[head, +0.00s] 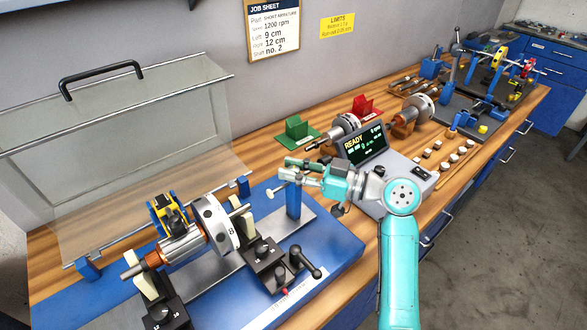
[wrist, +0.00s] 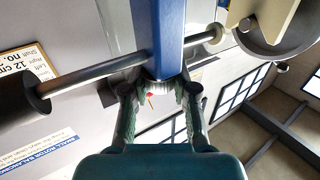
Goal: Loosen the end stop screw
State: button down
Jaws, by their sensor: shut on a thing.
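The end stop is a blue post (head: 293,202) on the blue base plate, with a rod carrying a cream tip (head: 270,193) on the left and a black knob (head: 337,210) on the right. In the wrist view the post (wrist: 170,30) shows close up, with the rod (wrist: 105,75) crossing it. My gripper (head: 287,168) is at the top of the post, its fingers either side of it. The end stop screw is mostly hidden between the fingertips; a small red mark shows there.
The rotor with its white disc (head: 216,223) lies on black supports to the left, beside a raised clear guard (head: 120,150). A READY display (head: 365,143) stands behind my arm. Green (head: 297,133) and red (head: 366,107) holders and spare rotors are further back.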

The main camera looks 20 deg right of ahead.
jog(key=n+g+y, duration=0.3)
jog(key=g, duration=0.2)
jog(key=shift+n, duration=0.4)
jog(key=c, duration=0.9)
grip_release()
jog(key=v, duration=1.2)
